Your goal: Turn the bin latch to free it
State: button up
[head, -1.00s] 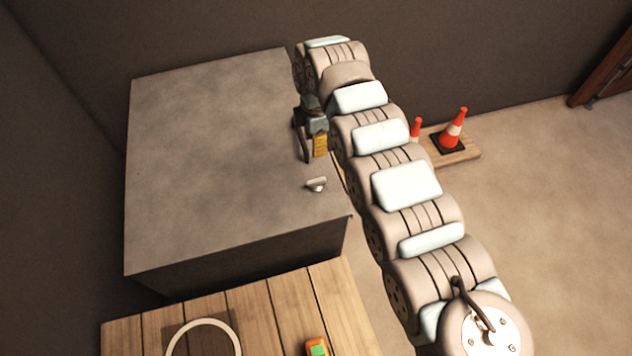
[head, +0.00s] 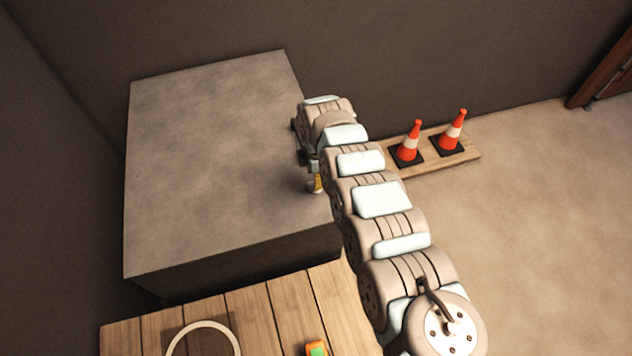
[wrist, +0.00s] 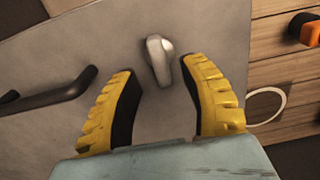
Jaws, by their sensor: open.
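The bin latch (wrist: 158,58) is a small pale metal knob with a lever on the top of the grey bin (head: 210,150). In the wrist view it lies just beyond the fingertips, roughly centred between them. My gripper (wrist: 160,75) has yellow ribbed fingers with black inner pads; it is open and empty. In the head view my gripper (head: 314,184) is over the front right part of the bin's top and hides most of the latch. Contact between fingers and latch does not show.
A dark bar handle (wrist: 50,98) is on the bin left of the fingers. A wooden table (head: 270,310) stands in front with a white ring (head: 235,338) and an orange-green item (head: 316,348). Two traffic cones (head: 410,145) stand on a board at the back right.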

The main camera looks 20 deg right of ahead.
jog(key=shift+f, duration=1.7)
grip_shut()
